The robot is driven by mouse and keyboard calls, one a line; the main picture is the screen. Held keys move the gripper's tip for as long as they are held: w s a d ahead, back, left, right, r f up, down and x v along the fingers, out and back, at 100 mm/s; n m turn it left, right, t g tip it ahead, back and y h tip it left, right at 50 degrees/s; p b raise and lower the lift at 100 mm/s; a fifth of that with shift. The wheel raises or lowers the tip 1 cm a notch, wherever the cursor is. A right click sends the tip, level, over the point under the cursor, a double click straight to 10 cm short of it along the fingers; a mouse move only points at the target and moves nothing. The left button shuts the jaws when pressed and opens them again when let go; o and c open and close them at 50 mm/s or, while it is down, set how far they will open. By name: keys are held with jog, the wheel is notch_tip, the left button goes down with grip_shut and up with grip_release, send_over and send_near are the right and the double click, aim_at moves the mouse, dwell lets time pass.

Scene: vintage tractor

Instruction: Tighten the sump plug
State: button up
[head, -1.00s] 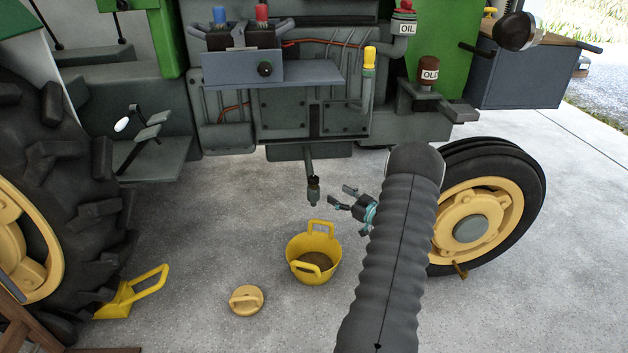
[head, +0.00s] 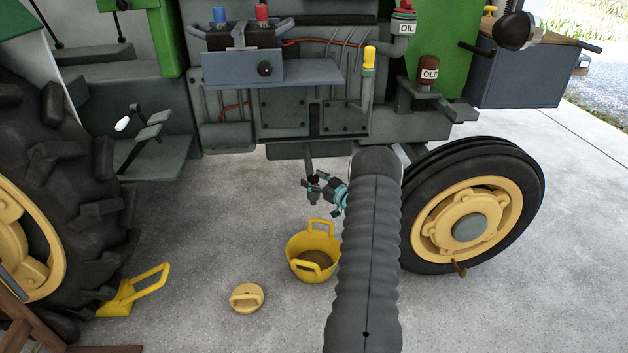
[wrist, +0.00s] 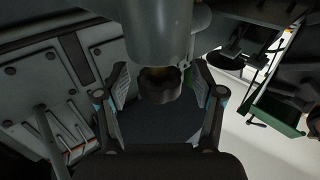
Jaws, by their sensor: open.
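The sump plug (wrist: 160,84) is a dark, lobed knob at the lower end of a grey drain pipe (wrist: 160,30) in the wrist view. In the head view the pipe (head: 308,158) hangs below the tractor's underside, and its lower end is partly covered by my gripper (head: 317,188). In the wrist view my gripper (wrist: 160,98) is open, with one finger on each side of the plug. I cannot tell whether either finger touches it.
A yellow bucket (head: 297,243) with dark contents stands on the floor below the pipe. A yellow lid (head: 246,298) and a yellow wheel chock (head: 122,303) lie to its left. The front wheel (head: 420,230) is to the right, the big rear tyre (head: 60,150) to the left.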

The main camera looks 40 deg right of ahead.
jog(key=c, duration=1.2)
jog(key=shift+f+m+h+b, duration=0.15)
jog(key=shift+m+h+b, duration=0.15)
jog(key=shift+h+b, duration=0.2)
jog(key=m+h+b, duration=0.1)
jog(key=h+b, duration=0.1)
jog(key=m+h+b, duration=0.2)
jog(key=h, duration=0.1)
jog(key=shift+a+f, duration=0.15)
jog(key=shift+f, duration=0.05)
jog(key=m+g+h+b, duration=0.1)
jog(key=m+h+b, duration=0.1)
jog(key=h+b, duration=0.1)
jog(key=m+g+h+b, duration=0.2)
jog(key=m+h+b, duration=0.1)
jog(key=h+b, duration=0.1)
jog(key=shift+w+r, duration=0.1)
jog(key=m+g+h, duration=0.1)
jog(key=m+g+h+b, duration=0.1)
jog(key=m+g+h, duration=0.1)
jog(key=shift+r+h, duration=0.25)
jog(key=shift+h, duration=0.05)
jog(key=shift+r+m+g+h, duration=0.1)
jog(key=shift+m+g+h, duration=0.75)
jog(key=shift+g, duration=0.5)
jog(key=shift+m+g+h, duration=0.55)
jog(key=shift+m+g, duration=0.5)
jog(key=shift+g, duration=0.3)
jog(key=shift+d+g, duration=0.2)
jog(key=shift+g, duration=0.1)
